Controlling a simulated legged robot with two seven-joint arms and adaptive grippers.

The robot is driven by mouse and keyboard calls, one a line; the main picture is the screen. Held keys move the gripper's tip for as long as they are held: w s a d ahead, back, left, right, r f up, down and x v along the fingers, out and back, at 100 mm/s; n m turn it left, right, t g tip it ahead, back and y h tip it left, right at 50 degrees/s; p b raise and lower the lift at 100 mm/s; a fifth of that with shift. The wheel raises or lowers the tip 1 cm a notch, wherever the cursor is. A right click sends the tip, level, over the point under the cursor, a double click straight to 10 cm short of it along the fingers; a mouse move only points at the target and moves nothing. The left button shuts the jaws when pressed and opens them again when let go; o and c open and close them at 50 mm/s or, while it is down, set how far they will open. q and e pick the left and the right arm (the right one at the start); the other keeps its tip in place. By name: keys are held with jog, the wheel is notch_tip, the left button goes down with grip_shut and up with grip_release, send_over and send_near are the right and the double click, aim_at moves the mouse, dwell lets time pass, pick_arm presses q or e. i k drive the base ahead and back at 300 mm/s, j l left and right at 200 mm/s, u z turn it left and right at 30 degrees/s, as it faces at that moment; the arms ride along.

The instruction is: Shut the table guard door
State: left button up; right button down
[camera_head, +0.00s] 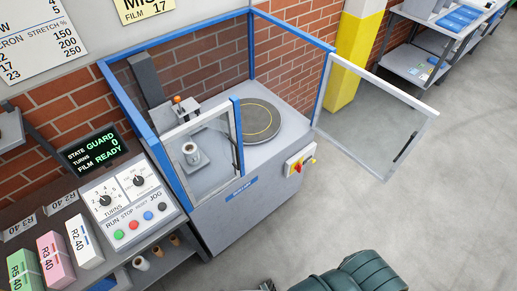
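The table guard is a blue-framed enclosure around a grey machine with a round turntable (261,121). A clear guard door (370,115) with a silver frame hangs from the blue post at the right and stands swung wide open, out over the floor. A dark handle (406,146) is near its free edge. Another clear framed panel (203,155) stands at the front left of the enclosure, its right edge beside a blue upright. The front between that panel and the open door is open.
A control panel (128,203) with knobs and buttons is left of the machine. The display (93,148) reads GUARD. A red-and-yellow switch (299,164) sticks out from the machine's front. A yellow-and-white pillar (356,40) stands behind the door. Grey floor (440,220) is clear at right.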

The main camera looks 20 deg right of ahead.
aim_at(433, 114)
jog(key=l+u, duration=0.1)
jog(key=l, duration=0.5)
jog(key=l+u, duration=0.1)
jog(key=l, duration=0.5)
jog(key=k+l+u, duration=0.1)
jog(key=l, duration=0.45)
